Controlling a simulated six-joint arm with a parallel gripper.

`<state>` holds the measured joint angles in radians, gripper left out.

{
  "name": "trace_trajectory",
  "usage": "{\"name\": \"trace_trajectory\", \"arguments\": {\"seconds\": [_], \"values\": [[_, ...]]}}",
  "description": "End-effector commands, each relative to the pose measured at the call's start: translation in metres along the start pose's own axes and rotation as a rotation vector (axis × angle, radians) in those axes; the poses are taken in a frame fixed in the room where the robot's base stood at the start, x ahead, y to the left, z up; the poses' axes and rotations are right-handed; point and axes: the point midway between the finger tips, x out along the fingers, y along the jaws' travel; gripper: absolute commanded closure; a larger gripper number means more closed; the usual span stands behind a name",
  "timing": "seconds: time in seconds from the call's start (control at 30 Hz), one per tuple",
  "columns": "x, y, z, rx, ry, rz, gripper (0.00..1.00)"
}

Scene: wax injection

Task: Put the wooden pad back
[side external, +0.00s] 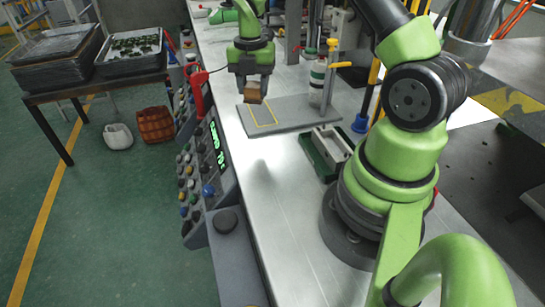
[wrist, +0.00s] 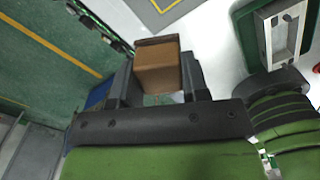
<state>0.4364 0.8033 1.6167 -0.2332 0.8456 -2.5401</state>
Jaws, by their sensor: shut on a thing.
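The wooden pad (side external: 253,97) is a small brown block. My gripper (side external: 252,88) is shut on it and holds it above the bench, fingers pointing down. In the wrist view the pad (wrist: 157,68) sits between the two dark fingers of my gripper (wrist: 158,80). Below and beside it in the side view lies a flat grey plate (side external: 293,117) with a yellow outlined rectangle (side external: 263,123). The plate's corner with its yellow line also shows at the top of the wrist view (wrist: 187,14). The pad appears clear of the plate; the exact gap is hard to tell.
A post with a yellow-handled clamp (side external: 333,68) stands at the plate's right. A green tray (side external: 320,157) holding a pale metal mould sits nearer my base. A button panel (side external: 205,165) with a red handle lines the left bench edge. The near bench is clear.

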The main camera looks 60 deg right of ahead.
Motion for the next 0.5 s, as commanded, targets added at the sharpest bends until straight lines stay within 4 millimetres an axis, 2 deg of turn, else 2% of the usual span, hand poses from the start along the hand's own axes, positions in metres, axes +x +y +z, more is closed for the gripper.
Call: {"name": "trace_trajectory", "arguments": {"seconds": [0.03, 0.2, 0.33, 0.5], "values": [[-0.002, -0.006, -0.015, -0.069, 0.002, -0.001, 1.00], [-0.004, -0.030, -0.054, -0.272, 0.002, 0.005, 1.00], [-0.005, -0.045, -0.076, -0.382, 0.001, 0.008, 1.00], [-0.004, -0.057, -0.091, -0.454, 0.001, 0.010, 1.00]]}}
